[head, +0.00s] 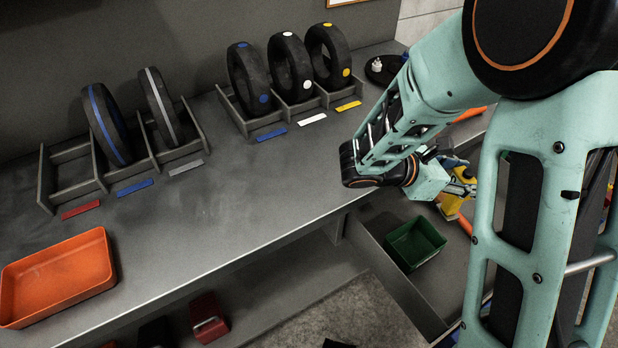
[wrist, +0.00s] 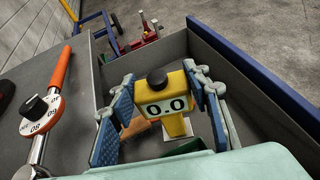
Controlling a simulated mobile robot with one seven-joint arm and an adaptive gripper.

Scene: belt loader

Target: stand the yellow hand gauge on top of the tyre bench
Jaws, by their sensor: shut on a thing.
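The yellow hand gauge (wrist: 172,87) with a black knob and a display reading 0.0 is between my gripper's fingers in the wrist view. My gripper (wrist: 165,100) is shut on it. In the head view the yellow gauge (head: 450,202) shows partly behind my arm, with my gripper (head: 460,186) around it, over the open drawer beside the bench. The tyre bench (head: 250,195) is the long grey top at left and middle, with tyres in racks along its back. The gauge's lower end is partly hidden.
A green bin (head: 414,243) sits in the drawer (wrist: 268,112). An orange tray (head: 58,277) stands at the bench's front left. An orange-handled torque wrench (wrist: 58,80) lies beside the drawer. Racks with tyres (head: 292,68) line the back. The bench's middle is clear.

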